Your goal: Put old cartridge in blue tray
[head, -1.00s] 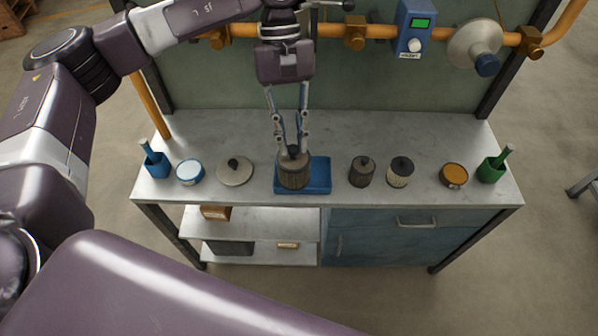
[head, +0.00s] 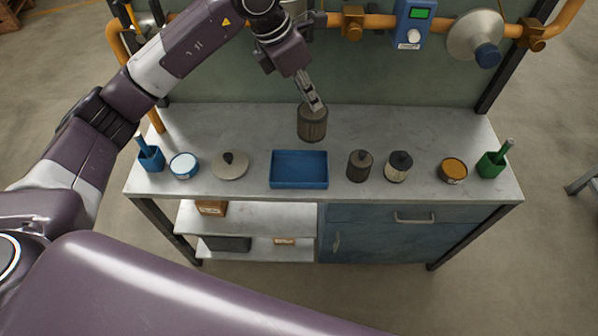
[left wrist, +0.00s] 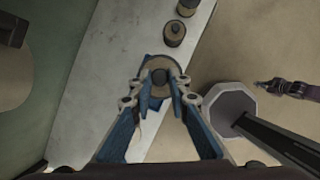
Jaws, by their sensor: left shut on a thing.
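My left gripper (head: 312,103) is shut on the top knob of a brown ribbed cartridge (head: 312,124). The cartridge hangs upright behind the blue tray, seemingly above the bench. In the left wrist view the closed fingers (left wrist: 160,88) grip the knob of the round cartridge (left wrist: 157,65). The blue tray (head: 299,182) lies empty on the bench; blue edges beside the cartridge show in the left wrist view. My right gripper (left wrist: 268,86) seems to show small at the right of the left wrist view, its jaws unclear.
Right of the tray stand a dark brown cartridge (head: 360,166) and a pale, black-topped one (head: 398,168). An orange tin (head: 453,170) and green pot (head: 491,165) follow. Left are a round lid (head: 230,167), blue-white tin (head: 184,165) and blue pot (head: 151,158).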

